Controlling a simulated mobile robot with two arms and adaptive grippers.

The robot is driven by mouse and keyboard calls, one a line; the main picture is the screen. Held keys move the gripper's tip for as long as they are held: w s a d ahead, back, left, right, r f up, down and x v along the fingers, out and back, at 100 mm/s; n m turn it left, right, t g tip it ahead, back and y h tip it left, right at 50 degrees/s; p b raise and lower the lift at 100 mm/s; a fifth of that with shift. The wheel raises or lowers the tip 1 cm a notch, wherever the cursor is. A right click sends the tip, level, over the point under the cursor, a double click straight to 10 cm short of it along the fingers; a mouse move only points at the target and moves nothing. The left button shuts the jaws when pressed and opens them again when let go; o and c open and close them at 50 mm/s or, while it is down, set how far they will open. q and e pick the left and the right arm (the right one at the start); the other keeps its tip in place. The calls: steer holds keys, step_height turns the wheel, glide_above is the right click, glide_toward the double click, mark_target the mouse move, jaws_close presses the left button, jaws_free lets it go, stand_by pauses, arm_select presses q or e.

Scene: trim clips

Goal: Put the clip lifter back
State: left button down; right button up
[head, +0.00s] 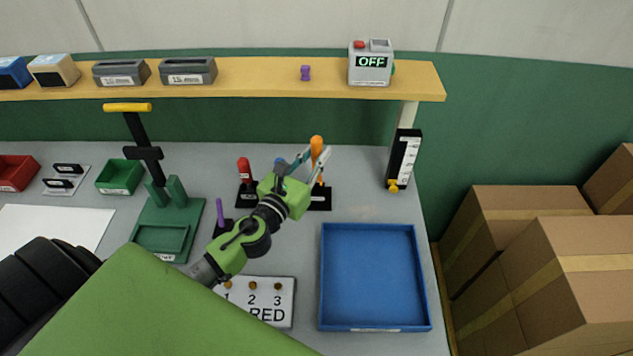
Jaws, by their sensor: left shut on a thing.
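My left gripper (316,165) reaches over the table and is shut on an orange-handled tool, which looks like the clip lifter (317,147). The tool is roughly upright, its orange handle showing above and between the fingers. A black holder (320,198) stands right below it. The gripper hides part of the tool, so I cannot tell if its lower end sits in the holder or is just above it. My right gripper is not in view.
A red-handled tool (243,169) and a purple-handled one (219,212) stand close by. A blue tray (413,228) lies to the right. A green press with a yellow handle (127,107) stands left. A shelf (440,88) runs behind. A white numbered board (284,301) is in front.

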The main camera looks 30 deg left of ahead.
arm_select(q)
step_height(320, 180, down, 3)
steer(key=shift+d+r+b, duration=0.1)
steer(key=shift+r+b, duration=0.05)
steer(key=shift+b, duration=0.25)
step_height(320, 180, down, 3)
steer(key=shift+b, duration=1.1)
steer(key=shift+f, duration=0.35)
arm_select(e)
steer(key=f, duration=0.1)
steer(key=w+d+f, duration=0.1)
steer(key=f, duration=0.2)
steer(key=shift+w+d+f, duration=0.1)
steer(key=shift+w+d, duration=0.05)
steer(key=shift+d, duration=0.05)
arm_select(q)
steer(key=shift+f+b, duration=0.15)
steer(key=shift+b, duration=0.2)
steer(key=c, duration=1.9)
jaws_free()
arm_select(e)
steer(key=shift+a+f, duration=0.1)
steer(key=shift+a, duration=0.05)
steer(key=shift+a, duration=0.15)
